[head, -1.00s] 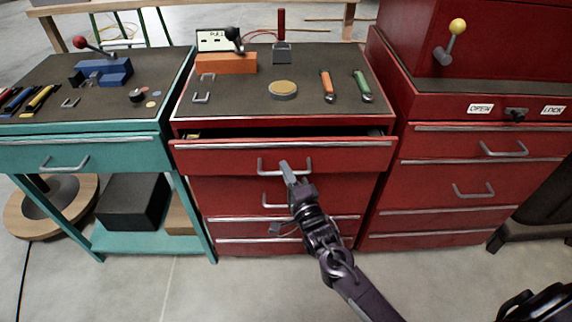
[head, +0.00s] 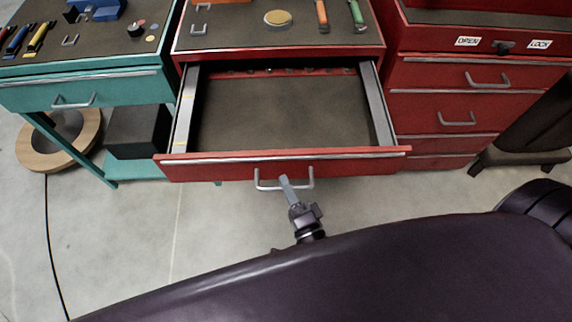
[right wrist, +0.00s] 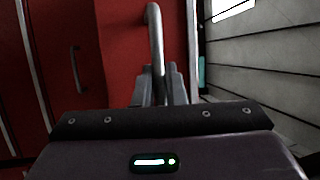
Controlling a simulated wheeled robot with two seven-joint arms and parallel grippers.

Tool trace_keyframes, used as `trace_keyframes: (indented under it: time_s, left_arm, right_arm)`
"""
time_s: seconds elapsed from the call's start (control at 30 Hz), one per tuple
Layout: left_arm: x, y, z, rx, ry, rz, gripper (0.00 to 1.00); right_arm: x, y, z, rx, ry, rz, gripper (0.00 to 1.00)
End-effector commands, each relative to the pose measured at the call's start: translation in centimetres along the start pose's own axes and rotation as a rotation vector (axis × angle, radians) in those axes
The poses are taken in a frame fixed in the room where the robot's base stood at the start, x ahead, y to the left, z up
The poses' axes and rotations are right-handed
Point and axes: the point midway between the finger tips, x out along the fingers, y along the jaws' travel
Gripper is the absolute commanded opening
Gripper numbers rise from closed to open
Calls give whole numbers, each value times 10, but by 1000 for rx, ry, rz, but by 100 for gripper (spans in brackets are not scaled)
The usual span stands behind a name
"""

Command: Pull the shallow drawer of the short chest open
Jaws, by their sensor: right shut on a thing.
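The short red chest (head: 330,45) stands in the middle of the head view, and its shallow top drawer (head: 280,110) is pulled far out. The drawer's dark floor shows bare, with metal side rails at both sides. My right gripper (head: 288,184) is shut on the drawer's grey bar handle (head: 258,184). In the right wrist view the fingers (right wrist: 163,85) close around the handle (right wrist: 153,35), which runs up against the red drawer front. My left gripper is not in view.
A teal cart (head: 85,90) stands at the left, with a dark box (head: 138,132) on its lower shelf. A taller red chest (head: 480,55) stands at the right, beside a dark seat (head: 525,130). Free grey floor lies in front of the drawer.

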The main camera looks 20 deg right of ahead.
Motion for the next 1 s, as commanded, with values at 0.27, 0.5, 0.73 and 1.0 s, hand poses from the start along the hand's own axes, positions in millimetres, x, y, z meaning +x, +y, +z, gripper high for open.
trace_keyframes:
  time_s: [0.27, 0.5, 0.73, 1.0]
  left_arm:
    - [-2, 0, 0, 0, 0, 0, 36]
    - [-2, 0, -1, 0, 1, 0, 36]
    - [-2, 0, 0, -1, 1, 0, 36]
    - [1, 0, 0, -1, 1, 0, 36]
  right_arm:
    - [-9, 1, 5, 4, -5, 6, 0]
    - [-9, 1, 5, 4, -6, 7, 16]
    - [-7, 0, 4, 2, -3, 4, 32]
    - [-16, 1, 3, 2, -2, 5, 32]
